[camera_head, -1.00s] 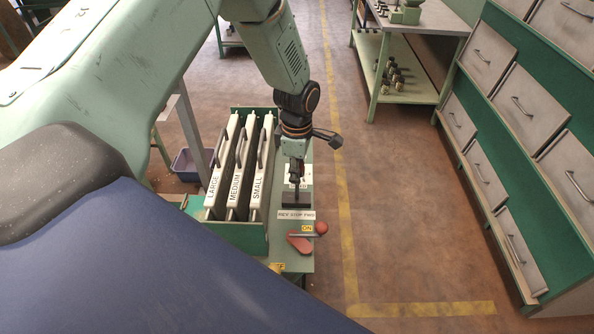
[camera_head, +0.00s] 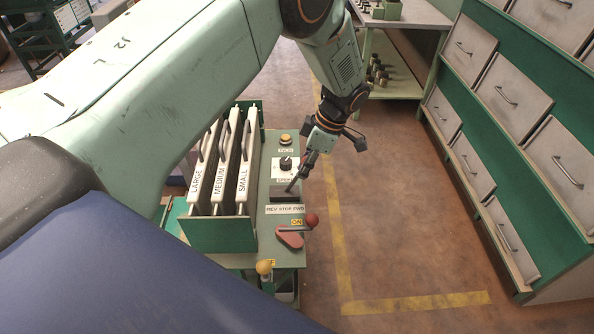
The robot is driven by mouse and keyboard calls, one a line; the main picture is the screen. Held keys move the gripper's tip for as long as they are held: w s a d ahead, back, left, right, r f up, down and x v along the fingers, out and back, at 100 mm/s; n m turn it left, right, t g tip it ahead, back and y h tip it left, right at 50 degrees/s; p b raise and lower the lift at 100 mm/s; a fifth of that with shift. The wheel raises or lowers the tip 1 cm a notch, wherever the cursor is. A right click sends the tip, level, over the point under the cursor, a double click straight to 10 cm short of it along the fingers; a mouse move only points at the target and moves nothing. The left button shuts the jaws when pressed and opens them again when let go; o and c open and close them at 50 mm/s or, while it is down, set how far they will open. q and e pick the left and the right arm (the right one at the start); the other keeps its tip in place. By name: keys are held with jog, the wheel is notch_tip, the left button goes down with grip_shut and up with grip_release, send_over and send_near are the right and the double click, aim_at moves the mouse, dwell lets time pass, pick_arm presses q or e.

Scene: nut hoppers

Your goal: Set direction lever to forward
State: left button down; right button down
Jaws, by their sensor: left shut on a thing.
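The direction lever (camera_head: 292,186) rises from a dark slotted base (camera_head: 280,195) on the green control panel. A label reading REV STOP FWD (camera_head: 285,210) sits just in front of it. The lever leans to the right, toward the FWD end of the label. My left gripper (camera_head: 302,173) is shut on the lever's upper end, and its fingers hide the top. My right gripper is not in view.
Behind the lever are a dial (camera_head: 286,164) and a yellow button (camera_head: 285,139). In front is a red-knobbed lever (camera_head: 295,232) by an ON label. Floor to the right is clear up to the drawer cabinet (camera_head: 500,150).

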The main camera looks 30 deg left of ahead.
pick_arm(q)
jog(key=shift+w+d+f+b, duration=0.25)
jog(key=shift+w+d+b, duration=0.1)
jog(key=shift+d, duration=0.2)
jog(key=shift+a, duration=0.1)
jog(key=c, duration=1)
grip_release()
jog(key=shift+c, duration=0.2)
jog(key=shift+s, duration=0.1)
jog(key=v, duration=1.2)
